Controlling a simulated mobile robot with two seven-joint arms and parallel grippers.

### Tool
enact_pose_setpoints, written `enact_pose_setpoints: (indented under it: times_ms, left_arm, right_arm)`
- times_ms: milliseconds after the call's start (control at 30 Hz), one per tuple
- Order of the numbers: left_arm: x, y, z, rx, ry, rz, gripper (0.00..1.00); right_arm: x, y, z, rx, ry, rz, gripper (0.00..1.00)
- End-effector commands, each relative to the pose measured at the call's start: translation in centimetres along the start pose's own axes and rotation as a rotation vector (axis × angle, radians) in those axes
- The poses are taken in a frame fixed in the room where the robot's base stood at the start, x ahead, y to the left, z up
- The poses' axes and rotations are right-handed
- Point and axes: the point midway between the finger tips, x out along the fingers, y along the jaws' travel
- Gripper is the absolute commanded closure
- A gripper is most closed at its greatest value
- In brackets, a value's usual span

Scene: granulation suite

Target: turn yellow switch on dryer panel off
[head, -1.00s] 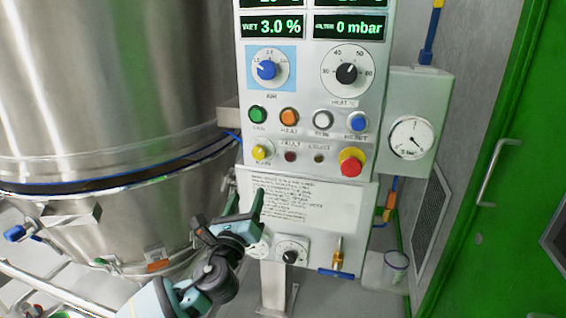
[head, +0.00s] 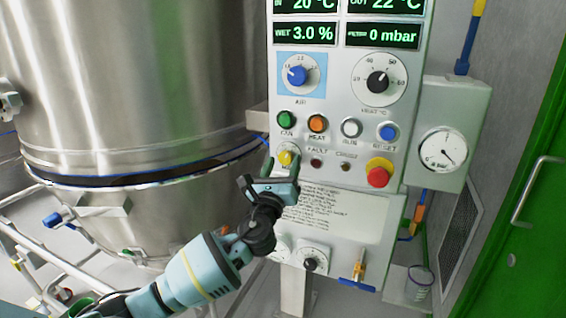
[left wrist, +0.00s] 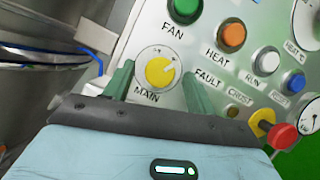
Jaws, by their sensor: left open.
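The yellow switch (head: 286,158) is a small round knob on a pale dial plate at the lower left of the dryer panel (head: 338,140). In the left wrist view the yellow switch (left wrist: 160,71) sits above the label MAIN, with its pointer mark toward the upper right. My left gripper (head: 281,169) is open in front of the switch. In the left wrist view its two green fingers (left wrist: 152,88) stand on either side of the dial. My right gripper is not in view.
Green (head: 286,119), orange (head: 317,123), white and blue buttons sit just above the switch. A red emergency knob (head: 378,175) on a yellow base sticks out to the right. A large steel vessel (head: 130,90) stands close on the left. A pressure gauge (head: 443,150) is at right.

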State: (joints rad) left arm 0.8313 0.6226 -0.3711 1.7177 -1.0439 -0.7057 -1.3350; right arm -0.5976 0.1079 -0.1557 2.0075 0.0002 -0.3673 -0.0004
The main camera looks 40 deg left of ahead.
Motion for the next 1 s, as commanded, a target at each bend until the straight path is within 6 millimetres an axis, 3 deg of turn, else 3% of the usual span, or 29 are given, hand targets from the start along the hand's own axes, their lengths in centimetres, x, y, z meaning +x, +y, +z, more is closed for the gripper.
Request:
enact_pose_setpoints:
  times_ms: [433,767,1000]
  left_arm:
    - [1.01,0.01,-0.04,-0.001,0.001,0.000,0.44]
    - [1.00,0.01,-0.03,0.000,0.001,0.000,0.87]
    - [0.99,-0.03,-0.03,-0.017,0.001,0.007,0.89]
  right_arm:
    - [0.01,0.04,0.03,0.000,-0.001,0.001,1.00]
    - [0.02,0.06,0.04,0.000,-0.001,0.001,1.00]
    - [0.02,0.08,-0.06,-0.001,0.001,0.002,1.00]
